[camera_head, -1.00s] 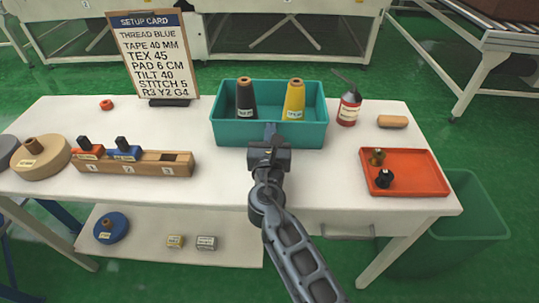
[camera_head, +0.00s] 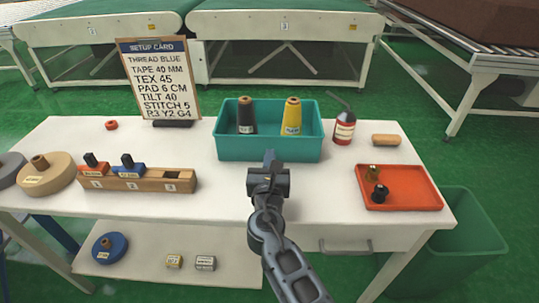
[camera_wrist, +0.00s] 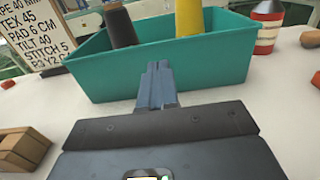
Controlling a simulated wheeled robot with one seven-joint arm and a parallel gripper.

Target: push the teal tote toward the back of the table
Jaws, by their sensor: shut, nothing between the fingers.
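The teal tote (camera_head: 268,149) stands upright near the back middle of the white table (camera_head: 225,195). It holds a black thread cone (camera_head: 245,116) and a yellow thread cone (camera_head: 292,117). My gripper (camera_head: 270,156) is shut and empty, low in front of the tote's near wall. In the wrist view, the shut fingertips (camera_wrist: 158,68) overlap the near wall of the tote (camera_wrist: 205,70). I cannot tell whether they touch it.
A setup card (camera_head: 160,80) stands behind left, a red bottle (camera_head: 344,128) right of the tote.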

